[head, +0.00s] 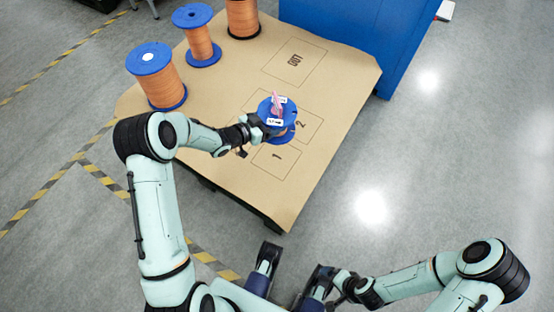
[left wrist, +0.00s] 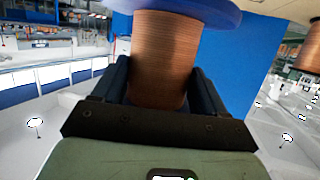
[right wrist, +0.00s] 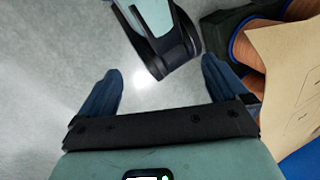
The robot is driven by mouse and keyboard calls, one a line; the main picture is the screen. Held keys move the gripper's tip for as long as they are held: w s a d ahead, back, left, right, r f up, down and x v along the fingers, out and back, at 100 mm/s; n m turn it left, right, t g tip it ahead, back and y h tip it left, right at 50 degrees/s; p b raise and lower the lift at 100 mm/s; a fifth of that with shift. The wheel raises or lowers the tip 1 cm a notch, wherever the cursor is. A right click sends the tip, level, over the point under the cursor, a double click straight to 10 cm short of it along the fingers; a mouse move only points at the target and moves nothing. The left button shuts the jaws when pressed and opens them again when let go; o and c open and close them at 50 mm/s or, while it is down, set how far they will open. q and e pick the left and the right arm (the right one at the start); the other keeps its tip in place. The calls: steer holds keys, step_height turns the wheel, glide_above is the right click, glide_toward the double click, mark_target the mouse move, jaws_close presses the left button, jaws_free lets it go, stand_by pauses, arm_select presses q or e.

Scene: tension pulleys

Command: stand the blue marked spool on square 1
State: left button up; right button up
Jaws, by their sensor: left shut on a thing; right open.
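The blue marked spool (head: 283,135) has blue flanges, copper-coloured winding, white labels and a pink mark on its top flange. My left gripper (head: 262,125) is shut on it, and it appears upright. In the left wrist view its winding (left wrist: 163,55) sits between the two fingers. In the head view the spool overlaps part of square 2 (head: 310,127) and lies just beyond square 1 (head: 276,157), which looks empty. I cannot tell whether its bottom flange touches the board. My right gripper (right wrist: 160,88) is open and empty, low over the floor in front of the table.
The table (head: 215,110) has a brown top. Several other spools stand at its far left, including a large one (head: 160,86), a slimmer one (head: 199,42) and one at the back (head: 242,18). The OUT square (head: 295,63) is empty. A blue block (head: 345,35) stands behind the table.

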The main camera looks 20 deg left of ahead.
arm_select(q)
steer(key=shift+w+f+b, duration=0.1)
steer(key=shift+f+b, duration=2.35)
steer(key=shift+f, duration=7.7)
steer(key=shift+r, duration=0.1)
arm_select(e)
steer(key=w+d+f+t+h, duration=0.1)
steer(key=w+d+f+t, duration=0.1)
steer(key=w+d+f, duration=0.2)
steer(key=w+f, duration=0.1)
steer(key=w, duration=0.2)
steer(key=shift+w+f+m, duration=0.3)
steer(key=shift+w+f, duration=0.05)
arm_select(q)
steer(key=o, duration=1.6)
steer(key=shift+f, duration=0.2)
arm_select(e)
steer(key=shift+s+f, duration=0.15)
steer(key=shift+f, duration=0.05)
